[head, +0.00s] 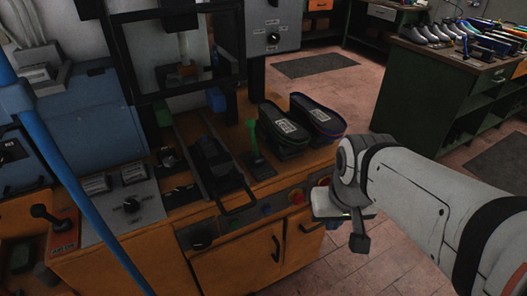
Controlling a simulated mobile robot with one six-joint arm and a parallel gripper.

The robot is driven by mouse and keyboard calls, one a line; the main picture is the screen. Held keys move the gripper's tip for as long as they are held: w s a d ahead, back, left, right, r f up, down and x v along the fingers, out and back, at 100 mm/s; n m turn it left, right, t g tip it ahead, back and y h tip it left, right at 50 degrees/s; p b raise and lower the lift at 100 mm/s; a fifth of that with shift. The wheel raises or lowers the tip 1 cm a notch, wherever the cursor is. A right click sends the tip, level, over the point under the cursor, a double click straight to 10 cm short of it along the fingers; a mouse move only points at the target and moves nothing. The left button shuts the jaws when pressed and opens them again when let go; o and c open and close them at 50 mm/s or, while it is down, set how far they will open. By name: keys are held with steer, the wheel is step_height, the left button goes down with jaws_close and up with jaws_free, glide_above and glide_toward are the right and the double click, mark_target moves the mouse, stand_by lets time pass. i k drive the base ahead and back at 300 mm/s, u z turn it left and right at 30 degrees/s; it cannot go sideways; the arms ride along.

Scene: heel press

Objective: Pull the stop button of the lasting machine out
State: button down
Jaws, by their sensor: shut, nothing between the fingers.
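The lasting machine is an orange cabinet (222,262) with a black frame on top. A small round red button (297,197), which looks like the stop button, sits on its front control strip near the right corner. Whether it is pressed in or out is too small to tell. Another small red patch shows just to the right of it, partly hidden by my wrist. My gripper (359,240) is shut and empty. It hangs in front of the cabinet's right corner, right of the red button and lower, apart from it.
Two black shoe-shaped pieces (284,128) and a green-handled lever (254,138) stand on the machine top. A black handle bar (240,203) sticks out in front. A blue pole (80,190) crosses the left.

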mark_target(298, 199)
steer(key=z, duration=1)
steer(key=k, duration=1.1)
steer(key=u, duration=0.6)
steer(key=i, duration=1)
steer(key=u, duration=0.05)
